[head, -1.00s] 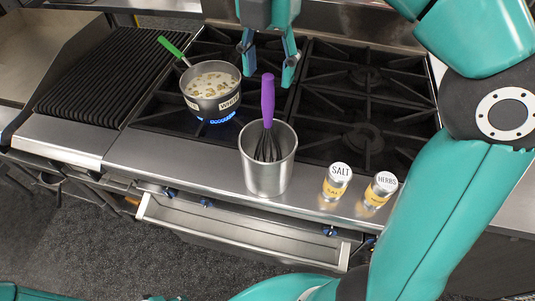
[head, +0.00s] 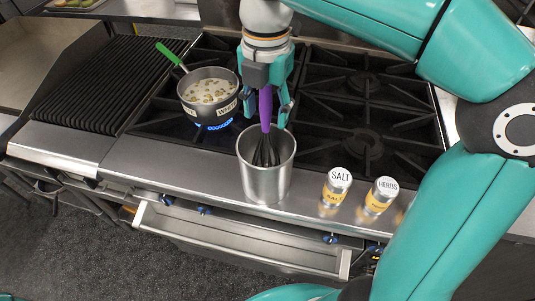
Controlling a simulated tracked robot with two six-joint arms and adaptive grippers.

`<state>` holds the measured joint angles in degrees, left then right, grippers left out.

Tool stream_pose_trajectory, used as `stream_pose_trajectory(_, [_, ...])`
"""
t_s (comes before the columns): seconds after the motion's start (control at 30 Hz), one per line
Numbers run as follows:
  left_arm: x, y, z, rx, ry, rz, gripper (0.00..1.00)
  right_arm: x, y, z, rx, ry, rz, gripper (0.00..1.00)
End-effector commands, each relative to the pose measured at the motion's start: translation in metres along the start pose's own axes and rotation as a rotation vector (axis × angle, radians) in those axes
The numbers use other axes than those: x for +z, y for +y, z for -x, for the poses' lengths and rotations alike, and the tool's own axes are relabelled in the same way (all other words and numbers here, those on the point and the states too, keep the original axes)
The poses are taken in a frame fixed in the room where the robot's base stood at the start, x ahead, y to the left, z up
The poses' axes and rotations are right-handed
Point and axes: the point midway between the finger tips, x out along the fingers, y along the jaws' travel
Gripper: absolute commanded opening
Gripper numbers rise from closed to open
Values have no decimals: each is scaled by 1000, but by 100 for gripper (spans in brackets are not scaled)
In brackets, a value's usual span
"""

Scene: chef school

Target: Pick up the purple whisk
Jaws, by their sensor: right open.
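The purple whisk (head: 265,110) stands upright, its black wire head down inside a tall metal canister (head: 264,185) on the steel front ledge of the stove. My right gripper (head: 267,117) points down over the canister, open, with its fingers on either side of the whisk's purple handle. The top of the handle is hidden by the gripper. I cannot tell whether the fingers touch the handle. My left gripper is not in view.
A pot (head: 210,93) with a green-handled utensil stands over a lit blue flame at the left. A salt shaker (head: 335,188) and a herbs shaker (head: 377,198) stand right of the canister. A drawer (head: 240,243) hangs open below. The right burners are empty.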

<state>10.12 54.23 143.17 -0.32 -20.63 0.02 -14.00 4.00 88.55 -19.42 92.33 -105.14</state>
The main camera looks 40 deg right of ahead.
Motion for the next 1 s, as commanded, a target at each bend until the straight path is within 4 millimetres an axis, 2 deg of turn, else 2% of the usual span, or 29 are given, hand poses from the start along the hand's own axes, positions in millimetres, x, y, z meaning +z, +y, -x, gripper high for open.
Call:
stream_pose_trajectory(0.03, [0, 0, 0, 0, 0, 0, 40, 0, 0, 0, 0, 0, 1, 54])
stream_pose_trajectory(0.37, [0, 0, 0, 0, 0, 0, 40, 0, 1, 0, 0, 0, 2, 0])
stream_pose_trajectory(0.77, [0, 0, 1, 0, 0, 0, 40, -1, 1, 3, 1, 0, 3, 0])
stream_pose_trajectory(1.0, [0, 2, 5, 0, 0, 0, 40, -1, 2, 26, 3, -1, 3, 0])
